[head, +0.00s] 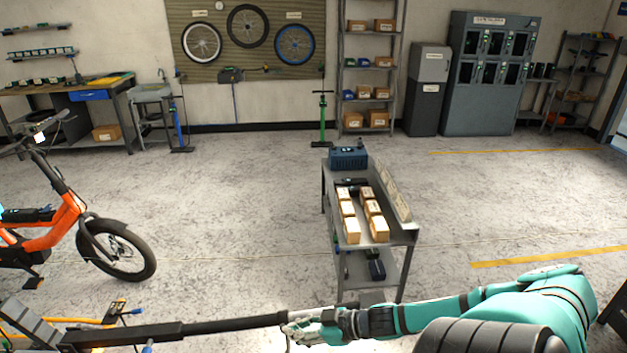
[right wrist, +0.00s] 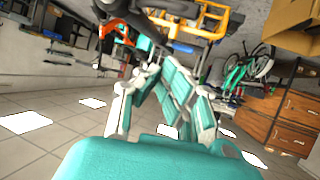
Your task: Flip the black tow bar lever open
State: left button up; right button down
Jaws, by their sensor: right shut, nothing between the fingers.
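A long black tow bar (head: 225,325) runs across the bottom of the head view, thicker at its left part. Its right end reaches the tip of my right gripper (head: 298,328), whose arm comes in from the right. I cannot make out the black lever apart from the bar. In the right wrist view my right gripper (right wrist: 160,85) shows teal and white fingers, shut with nothing held. A dark bar (right wrist: 118,14) shows beyond them at the top; contact with it cannot be told. My left gripper is out of view.
An orange cargo bike (head: 50,235) stands at the left, with a yellow-framed part (head: 75,322) below it. A grey cart (head: 405,237) with several boxes stands ahead. Shelves (head: 370,60) and cabinets (head: 490,75) line the back wall. The floor between is clear.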

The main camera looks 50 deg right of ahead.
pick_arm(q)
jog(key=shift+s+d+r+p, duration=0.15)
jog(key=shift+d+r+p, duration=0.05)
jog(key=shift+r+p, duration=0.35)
pick_arm(e)
jog(key=v, duration=0.4)
jog(key=shift+s+r, duration=0.2)
jog(key=shift+s, duration=0.2)
jog(key=shift+w+a, duration=0.1)
